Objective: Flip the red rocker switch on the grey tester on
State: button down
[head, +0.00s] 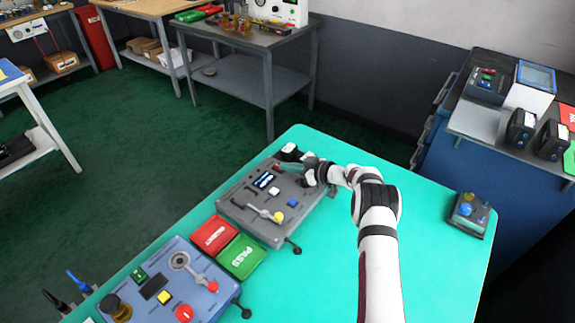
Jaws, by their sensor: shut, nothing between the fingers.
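The grey tester (238,207) sits on the green table, with a small display (263,180), a lever with a yellow knob, and white and blue buttons on its top. A small reddish spot (276,166) shows at its far edge, and may be the red rocker switch. My gripper (283,168) is shut and empty over the tester's far right part, with its tips close to that spot. I cannot tell whether they touch, nor which way the rocker is tilted.
Red (214,235) and green PASS (242,256) trays lie left of the tester. A blue-grey control box (205,291) stands at the front left. A small button box (469,214) stands at the right table edge. The green table (320,270) is clear front right of the tester.

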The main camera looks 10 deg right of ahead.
jog(key=shift+r, duration=0.75)
jog(key=shift+r, duration=0.1)
jog(key=r, duration=0.4)
jog(key=shift+s+d+r, duration=0.1)
jog(key=shift+s+d, duration=0.25)
jog(key=s+d, duration=0.6)
jog(key=shift+s+d+r, duration=0.3)
jog(key=shift+s+d, duration=0.05)
jog(key=shift+s, duration=0.05)
